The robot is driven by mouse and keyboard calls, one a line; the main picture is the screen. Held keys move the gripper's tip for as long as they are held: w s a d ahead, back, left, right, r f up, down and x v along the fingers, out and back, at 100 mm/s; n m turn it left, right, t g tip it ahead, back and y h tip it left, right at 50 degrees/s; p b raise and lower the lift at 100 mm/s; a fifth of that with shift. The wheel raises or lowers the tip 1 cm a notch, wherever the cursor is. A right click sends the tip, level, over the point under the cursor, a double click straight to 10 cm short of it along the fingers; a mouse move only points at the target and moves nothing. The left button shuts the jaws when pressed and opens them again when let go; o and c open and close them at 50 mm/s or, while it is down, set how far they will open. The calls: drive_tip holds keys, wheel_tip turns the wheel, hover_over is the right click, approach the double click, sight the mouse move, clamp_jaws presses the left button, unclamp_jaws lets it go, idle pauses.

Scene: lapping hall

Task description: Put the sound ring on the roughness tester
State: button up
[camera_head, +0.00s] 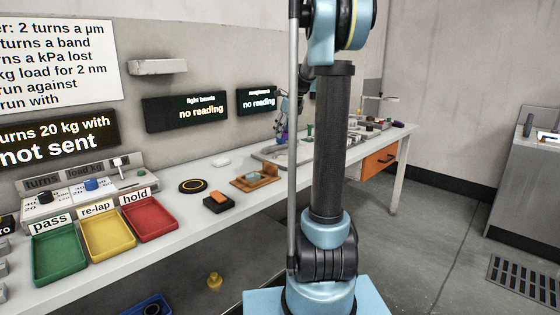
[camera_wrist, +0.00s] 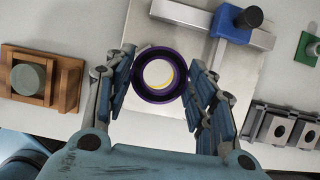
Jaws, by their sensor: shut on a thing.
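My gripper (camera_wrist: 161,74) is shut on a dark ring (camera_wrist: 158,52) with a purple edge, one finger on each side of it. Through the ring's hole I see a pale surface and a yellow crescent. Below the ring is a pale flat plate (camera_wrist: 145,118). A metal bar with a blue block and black knob (camera_wrist: 237,22) stands on it, seemingly the roughness tester. I cannot tell whether the ring touches the plate. In the head view my gripper (camera_head: 282,132) is partly hidden by my arm, beneath the roughness display (camera_head: 257,100), which reads "no reading".
A wooden fixture with a grey-green disc (camera_wrist: 28,80) is left of the plate; metal blocks (camera_wrist: 285,127) are right.

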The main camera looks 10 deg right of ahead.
sight(282, 157)
drive_tip(key=shift+f, duration=4.95)
drive_tip(key=shift+w, duration=0.1)
drive_tip(key=o, duration=1.2)
drive_tip(key=shift+c, duration=0.2)
